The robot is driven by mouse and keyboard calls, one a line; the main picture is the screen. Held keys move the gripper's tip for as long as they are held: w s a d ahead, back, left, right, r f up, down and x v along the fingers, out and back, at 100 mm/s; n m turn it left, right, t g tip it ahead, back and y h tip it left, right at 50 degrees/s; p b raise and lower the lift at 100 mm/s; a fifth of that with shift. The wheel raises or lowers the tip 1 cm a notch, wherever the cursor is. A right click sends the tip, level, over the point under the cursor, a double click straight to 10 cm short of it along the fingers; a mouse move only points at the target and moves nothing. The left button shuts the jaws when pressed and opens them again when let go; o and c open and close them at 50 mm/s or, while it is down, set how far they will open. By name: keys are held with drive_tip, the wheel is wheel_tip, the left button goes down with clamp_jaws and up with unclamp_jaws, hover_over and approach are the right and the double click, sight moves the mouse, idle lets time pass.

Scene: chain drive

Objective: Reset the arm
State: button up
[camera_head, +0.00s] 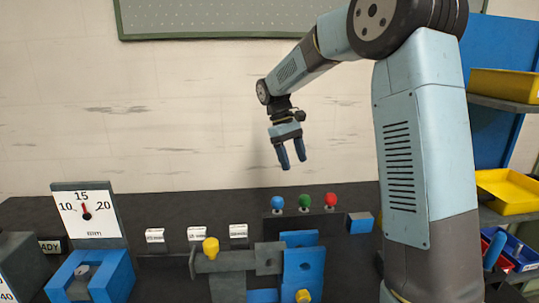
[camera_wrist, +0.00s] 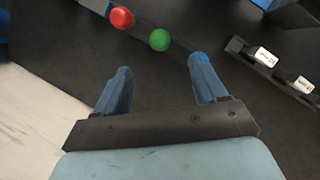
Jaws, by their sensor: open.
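My arm is raised over the dark bench, and my gripper (camera_head: 292,166) hangs from it against the pale wall with its fingers pointing down. The two blue fingers are apart and nothing is between them. My gripper also shows in the wrist view (camera_wrist: 160,76), where the fingers stand spread over the bench. It is well above the bench and touches nothing.
Blue (camera_head: 278,202), green (camera_head: 305,201) and red (camera_head: 330,199) knobs stand on a dark bar. A blue and grey fixture (camera_head: 303,265) with yellow knobs (camera_head: 211,247) is in front. A dial gauge (camera_head: 87,212) stands left. Yellow bins (camera_head: 509,193) sit on shelves at right.

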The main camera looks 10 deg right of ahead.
drive_tip(key=s+d+r+m+t+y, duration=0.15)
drive_tip(key=s+r, duration=0.25)
drive_tip(key=s, duration=0.4)
drive_tip(key=s+d+r+m+t, duration=0.2)
drive_tip(key=s+d+r+t, duration=0.15)
drive_tip(key=s, duration=0.45)
drive_tip(key=s+d+f+m+t+y, duration=0.1)
drive_tip(key=s+d+f+m+t, duration=0.1)
drive_tip(key=s, duration=1.3)
drive_tip(key=shift+s+d+f+m+t, duration=0.15)
drive_tip(key=shift+s+d+m+t, duration=0.1)
drive_tip(key=shift+m+t, duration=0.7)
drive_tip(key=shift+y, duration=0.25)
drive_tip(key=shift+c, duration=0.3)
